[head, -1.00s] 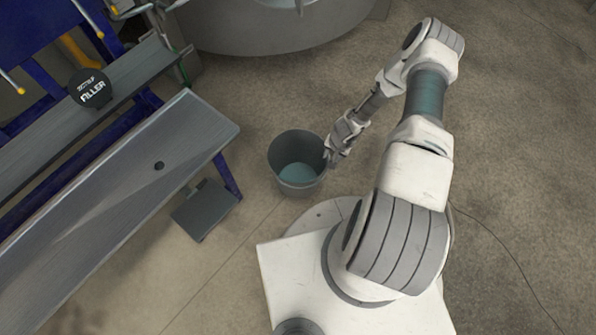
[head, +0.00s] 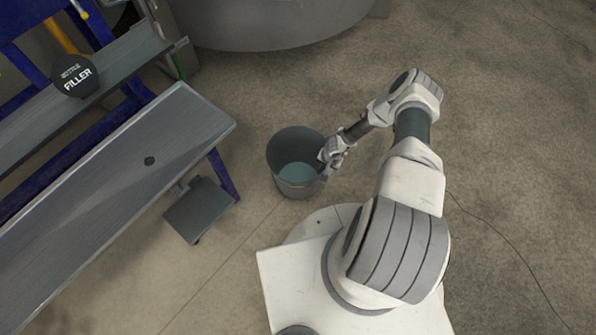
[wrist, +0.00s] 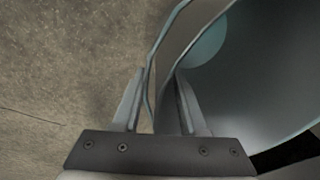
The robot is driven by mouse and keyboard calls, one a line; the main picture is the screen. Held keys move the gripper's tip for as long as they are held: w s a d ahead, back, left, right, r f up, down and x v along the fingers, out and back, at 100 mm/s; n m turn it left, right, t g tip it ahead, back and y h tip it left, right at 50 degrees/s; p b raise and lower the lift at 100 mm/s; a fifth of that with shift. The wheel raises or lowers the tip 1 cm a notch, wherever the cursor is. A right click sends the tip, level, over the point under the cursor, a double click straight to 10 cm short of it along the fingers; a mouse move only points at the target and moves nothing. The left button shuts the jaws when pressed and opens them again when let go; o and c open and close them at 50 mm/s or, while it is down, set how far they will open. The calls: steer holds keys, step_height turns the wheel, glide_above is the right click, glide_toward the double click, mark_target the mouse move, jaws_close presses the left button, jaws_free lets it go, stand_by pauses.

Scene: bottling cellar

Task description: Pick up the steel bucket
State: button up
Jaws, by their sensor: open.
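The steel bucket (head: 296,186) stands upright on the floor just in front of my base in the head view, with a bluish inside bottom. In the wrist view the bucket (wrist: 255,75) fills the right side, and its rim and wall edge run down between my fingers. My gripper (head: 324,166) is at the right side of the bucket's rim. In the wrist view my gripper (wrist: 160,100) is open, one finger outside the wall and the other on the inside. The contact between the fingers and the wall cannot be told.
A grey metal bench (head: 140,175) runs along the left, with a small pedal plate (head: 199,210) below it. A blue-framed bottle filler (head: 77,78) stands behind it. A large grey vat (head: 275,22) is at the back. The floor (head: 500,130) to the right is clear except for a thin cable.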

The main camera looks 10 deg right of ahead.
steer(key=shift+f, duration=0.35)
steer(key=shift+w, duration=0.1)
steer(key=shift+c, duration=0.3)
jaws_close()
steer(key=shift+w+a+r, duration=0.1)
stand_by(0.8)
